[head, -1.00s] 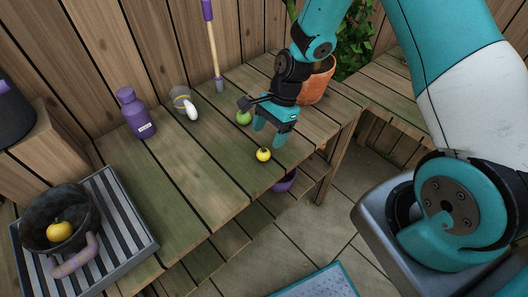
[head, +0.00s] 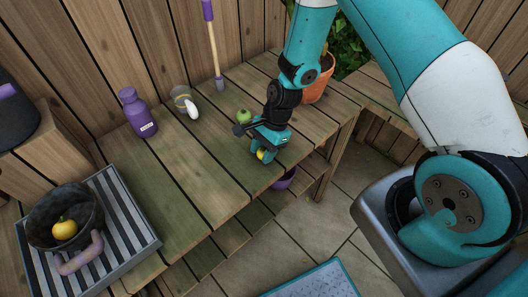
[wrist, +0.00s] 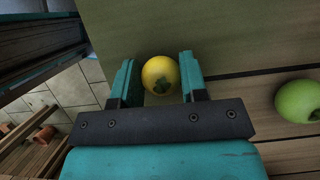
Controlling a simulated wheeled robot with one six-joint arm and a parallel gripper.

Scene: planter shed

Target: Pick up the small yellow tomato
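The small yellow tomato (head: 261,155) sits on the wooden bench near its front edge. In the wrist view the tomato (wrist: 160,72) lies between the two teal fingers of my gripper (wrist: 159,76), with its green stem end showing. The fingers stand apart on either side of it. The right finger is very close to its side, and a narrow gap shows on the left. In the head view my gripper (head: 265,153) is down over the tomato and partly hides it.
A green tomato (head: 244,116) lies on the bench behind my gripper, to the right in the wrist view (wrist: 300,101). A purple bottle (head: 138,113), a grey-and-white item (head: 185,101) and a terracotta pot (head: 318,86) stand farther back. A dark bowl (head: 42,232) holds another yellow fruit (head: 64,230).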

